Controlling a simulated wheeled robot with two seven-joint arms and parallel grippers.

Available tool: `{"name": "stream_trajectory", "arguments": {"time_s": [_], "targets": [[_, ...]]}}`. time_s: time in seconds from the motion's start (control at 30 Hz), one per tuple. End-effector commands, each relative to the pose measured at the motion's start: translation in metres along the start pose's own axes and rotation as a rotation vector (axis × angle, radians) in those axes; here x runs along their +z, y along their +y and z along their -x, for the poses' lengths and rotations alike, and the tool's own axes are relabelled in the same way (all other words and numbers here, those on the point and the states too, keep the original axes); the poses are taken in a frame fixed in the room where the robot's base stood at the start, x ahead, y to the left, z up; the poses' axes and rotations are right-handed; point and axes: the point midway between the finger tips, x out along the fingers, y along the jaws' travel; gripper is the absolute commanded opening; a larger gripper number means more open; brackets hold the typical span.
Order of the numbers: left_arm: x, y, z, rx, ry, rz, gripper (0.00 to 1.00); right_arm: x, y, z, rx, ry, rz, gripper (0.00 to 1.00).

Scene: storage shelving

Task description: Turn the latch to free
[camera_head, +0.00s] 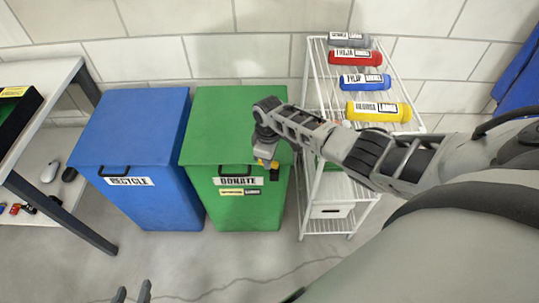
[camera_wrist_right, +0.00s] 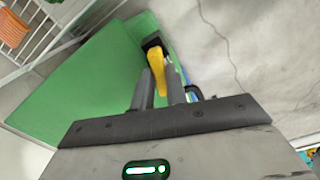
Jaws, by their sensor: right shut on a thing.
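The green bin (camera_head: 235,125) labelled DONATE stands in the middle of the head view, lid down. A yellow latch lever with a black part (camera_head: 265,163) sits at its front right top edge. My right gripper (camera_head: 264,154) reaches in above this corner and is shut on the yellow latch. In the right wrist view the yellow latch (camera_wrist_right: 164,76) lies between the two grey fingers (camera_wrist_right: 159,90), and a black piece shows at its far end. The latch's exact angle is hard to tell. My left gripper (camera_head: 132,293) shows only as two separated fingertips at the bottom edge, open and empty.
A blue RECYCLE bin (camera_head: 135,125) stands left of the green bin. A table (camera_head: 48,72) is at far left. The floor (camera_head: 200,265) in front is clear.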

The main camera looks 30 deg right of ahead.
Motion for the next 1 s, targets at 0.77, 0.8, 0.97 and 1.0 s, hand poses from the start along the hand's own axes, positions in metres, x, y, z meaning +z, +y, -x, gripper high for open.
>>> {"name": "stream_trajectory", "arguments": {"time_s": [0.77, 0.8, 0.97, 1.0], "targets": [[-0.001, -0.0011, 0.0015, -0.003, -0.007, -0.01, 0.36, 0.0002, -0.0059, 0.0004, 0.0, 0.003, 0.334, 0.0], [-0.001, -0.0011, 0.0015, -0.003, -0.007, -0.01, 0.36, 0.0002, -0.0059, 0.0004, 0.0, 0.003, 0.335, 0.0], [-0.0012, -0.0012, 0.0014, -0.003, -0.006, -0.01, 0.36, 0.0002, -0.006, 0.0003, 0.001, 0.003, 0.336, 0.0], [-0.0013, -0.0012, 0.0014, -0.004, -0.006, -0.009, 0.36, 0.0002, -0.006, 0.0003, 0.001, 0.003, 0.336, 0.0]]}}
